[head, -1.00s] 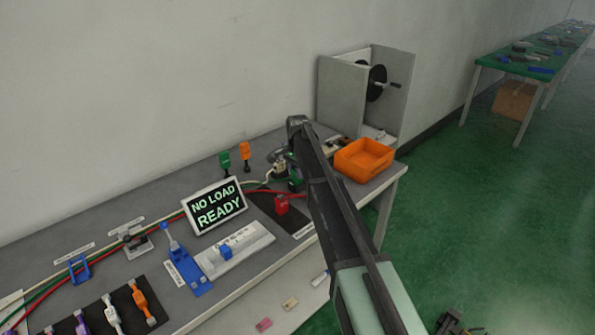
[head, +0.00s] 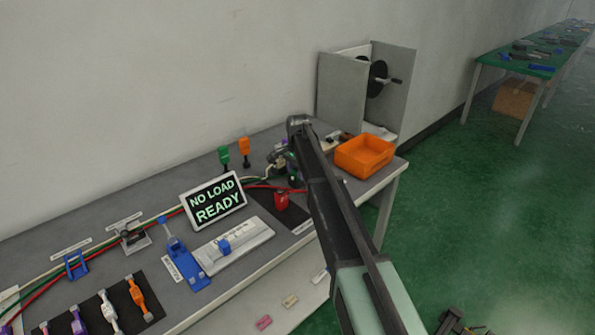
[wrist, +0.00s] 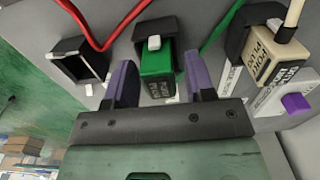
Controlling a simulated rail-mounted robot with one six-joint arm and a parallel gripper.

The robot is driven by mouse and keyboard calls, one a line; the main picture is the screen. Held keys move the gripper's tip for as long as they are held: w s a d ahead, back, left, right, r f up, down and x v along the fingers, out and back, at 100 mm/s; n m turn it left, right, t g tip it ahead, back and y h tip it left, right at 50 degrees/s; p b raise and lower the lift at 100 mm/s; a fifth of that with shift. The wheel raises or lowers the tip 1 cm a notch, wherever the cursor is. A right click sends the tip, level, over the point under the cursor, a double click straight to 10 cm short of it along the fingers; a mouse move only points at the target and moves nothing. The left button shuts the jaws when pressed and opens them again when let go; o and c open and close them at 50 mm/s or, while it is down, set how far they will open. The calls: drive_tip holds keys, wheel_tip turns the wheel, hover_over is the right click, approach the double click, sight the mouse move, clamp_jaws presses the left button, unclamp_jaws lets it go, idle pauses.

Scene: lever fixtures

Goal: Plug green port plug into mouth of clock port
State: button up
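In the wrist view the green port plug (wrist: 157,62) has a white tab on top and sits at the mouth of a dark port housing (wrist: 172,30). I cannot tell how deep it is in. My gripper (wrist: 160,78) has its two purple fingers on either side of the plug, with a gap showing at the right finger; it looks open. An empty dark port (wrist: 80,62) with an open mouth is to the left. I cannot read which port is the clock port. In the head view my arm partly hides the gripper and the ports.
A cream plug (wrist: 272,55) sits in a dark holder at right in the wrist view. A red cable (wrist: 105,45) and a green cable cross nearby.

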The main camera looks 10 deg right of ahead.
drive_tip(key=shift+o, duration=0.4)
wheel_tip(320, 180, up, 11)
drive_tip(key=p, duration=1.1)
drive_tip(key=shift+f, duration=0.1)
drive_tip(key=s+n, duration=1.1)
drive_tip(key=s, duration=2.9)
drive_tip(key=shift+n, duration=0.3)
